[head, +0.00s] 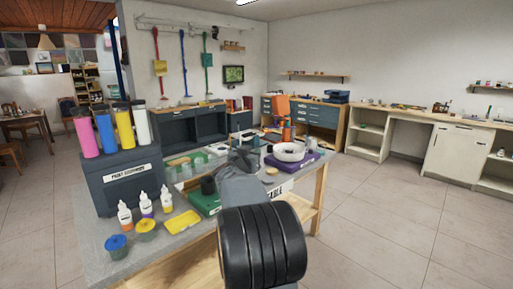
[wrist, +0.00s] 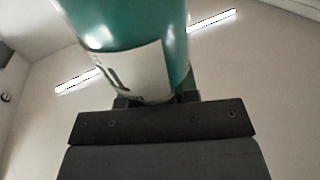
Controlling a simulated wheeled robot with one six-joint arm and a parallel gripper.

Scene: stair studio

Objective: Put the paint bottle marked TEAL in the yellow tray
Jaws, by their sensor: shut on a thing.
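My gripper (wrist: 157,100) is shut on a teal bottle (wrist: 130,28), which fills the top of the wrist view. The bottle has a pale label (wrist: 140,75) with dark lettering, seen only in part, so I cannot read the whole word. In the head view my gripper (head: 243,158) is above the far part of the workbench, and I cannot make out the bottle there. The yellow tray (head: 183,221) lies flat on the near part of the bench, left of my arm, and looks empty.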

